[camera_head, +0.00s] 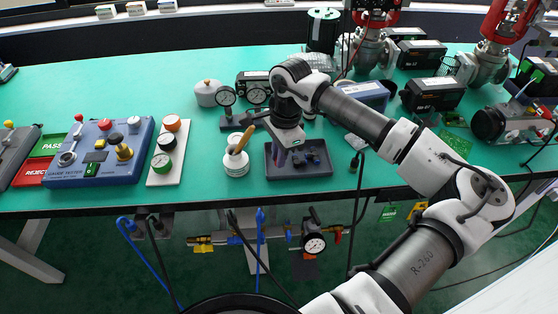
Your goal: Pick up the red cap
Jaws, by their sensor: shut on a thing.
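My gripper (281,158) points down over the left part of a black tray (285,174). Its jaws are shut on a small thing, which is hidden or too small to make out. I cannot make out a loose red cap at the jaws or in the tray. Small dark pieces (306,158) lie in the tray to the right of the gripper. A red round top (172,123) shows on a white panel to the left, but I cannot tell whether it is a cap.
A blue control box (100,160) is at the left. Valves and black boxes (432,94) crowd the right. The green table (130,80) is clear at the back left.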

